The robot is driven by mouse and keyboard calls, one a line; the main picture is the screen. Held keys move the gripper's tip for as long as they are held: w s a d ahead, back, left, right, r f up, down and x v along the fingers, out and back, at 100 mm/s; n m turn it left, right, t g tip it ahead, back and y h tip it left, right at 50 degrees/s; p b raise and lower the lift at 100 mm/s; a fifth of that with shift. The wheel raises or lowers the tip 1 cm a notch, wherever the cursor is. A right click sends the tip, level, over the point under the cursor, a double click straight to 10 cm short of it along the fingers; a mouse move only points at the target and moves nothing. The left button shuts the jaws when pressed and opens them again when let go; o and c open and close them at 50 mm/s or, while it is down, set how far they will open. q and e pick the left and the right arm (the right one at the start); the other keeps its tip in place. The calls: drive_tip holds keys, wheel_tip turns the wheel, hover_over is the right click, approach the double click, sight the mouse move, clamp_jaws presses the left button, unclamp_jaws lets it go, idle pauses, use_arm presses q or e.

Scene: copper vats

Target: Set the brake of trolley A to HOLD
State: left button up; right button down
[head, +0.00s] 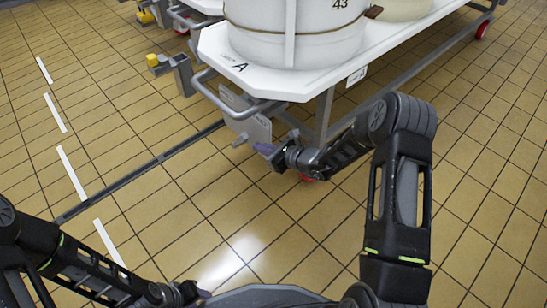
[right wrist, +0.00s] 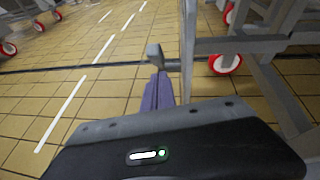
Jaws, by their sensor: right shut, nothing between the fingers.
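Trolley A (head: 213,42) is a white-topped cart with a black letter A at its near corner. A grey plate (head: 253,127) hangs below its front handle. A small grey lever with a block end (head: 240,140) sticks out from the plate's lower left; I take it for the brake. In the right wrist view the block (right wrist: 155,53) stands just beyond my purple fingertips, beside the plate seen edge-on. My right gripper (head: 264,149) is shut and empty, close to the lever; contact is unclear. Any brake marking is unreadable. My left gripper (head: 202,293) is low, away from the trolley, its opening unclear.
A large white vat marked 43 (head: 310,35) stands on the trolley. A yellow-topped knob (head: 152,60) sits on a grey bracket at its left. A dark floor rail (head: 140,172) runs toward the plate. Red-wheeled casters (right wrist: 225,64) are nearby.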

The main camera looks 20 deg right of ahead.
sight(240, 140)
drive_tip(key=shift+w+a+r, duration=0.3)
drive_tip(key=shift+w+a, duration=0.05)
drive_tip(key=shift+w, duration=0.15)
drive_tip(key=shift+w+a+r, duration=0.3)
drive_tip(key=shift+w, duration=0.15)
drive_tip(key=p, duration=0.1)
drive_tip(key=w+r+g+p, duration=0.1)
drive_tip(key=shift+a+r+h+p, duration=0.15)
drive_tip(key=shift+a+h+p, duration=0.1)
drive_tip(key=shift+h+p, duration=0.05)
